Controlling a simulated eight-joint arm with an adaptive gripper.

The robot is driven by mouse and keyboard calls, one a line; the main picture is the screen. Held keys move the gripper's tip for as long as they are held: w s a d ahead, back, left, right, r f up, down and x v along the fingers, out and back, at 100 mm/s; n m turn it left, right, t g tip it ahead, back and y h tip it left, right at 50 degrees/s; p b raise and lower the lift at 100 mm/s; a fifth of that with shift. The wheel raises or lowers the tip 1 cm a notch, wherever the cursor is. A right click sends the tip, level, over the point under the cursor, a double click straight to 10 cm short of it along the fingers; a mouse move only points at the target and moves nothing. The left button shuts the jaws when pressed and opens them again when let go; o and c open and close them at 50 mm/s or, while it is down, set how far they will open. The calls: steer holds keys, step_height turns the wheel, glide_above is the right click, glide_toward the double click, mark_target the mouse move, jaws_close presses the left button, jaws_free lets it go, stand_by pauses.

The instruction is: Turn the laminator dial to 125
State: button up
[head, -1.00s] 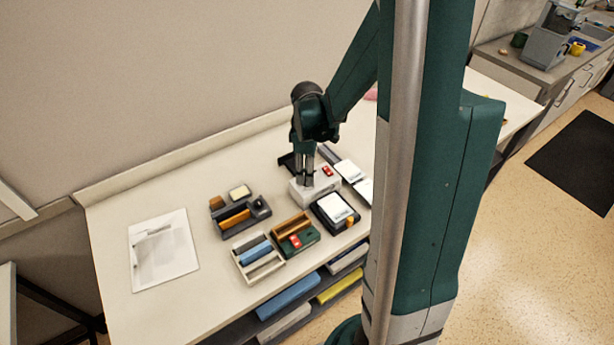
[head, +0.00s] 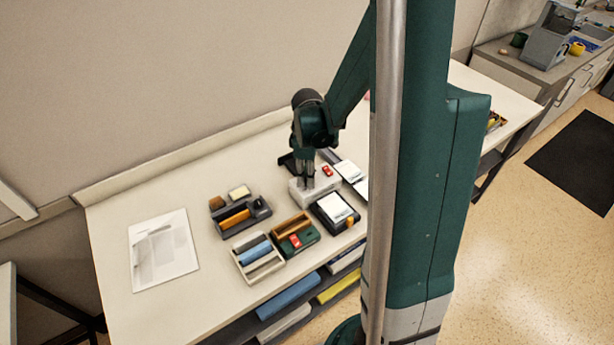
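A white box-shaped device with a red switch (head: 327,171), which looks like the laminator (head: 325,186), stands on the table among other desk items. My gripper (head: 308,183) points down at the left part of its top, with the fingertips at or just above the surface. The dial is not visible; the gripper covers that part of the device. The picture is too small to tell whether the fingers touch anything or how far apart they are. No numbers can be read.
A dark tray with a white pad (head: 337,207), a green box (head: 306,239), a pale tray with a blue item (head: 240,268) and a dark organizer (head: 230,229) stand close by. A paper sheet (head: 163,270) lies at the left. The table's back left is clear.

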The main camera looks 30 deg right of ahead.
steer(key=shift+m+b, duration=0.3)
steer(key=m+b, duration=0.2)
steer(key=m, duration=0.2)
steer(key=shift+f+b, duration=0.15)
steer(key=shift+b, duration=0.2)
steer(key=m+b, duration=0.2)
steer(key=m, duration=0.3)
steer(key=shift+m, duration=0.3)
steer(key=m+b, duration=0.2)
steer(key=m, duration=0.2)
steer(key=shift+m, duration=0.3)
steer(key=m+b, duration=0.1)
steer(key=m, duration=0.4)
steer(key=o, duration=0.9)
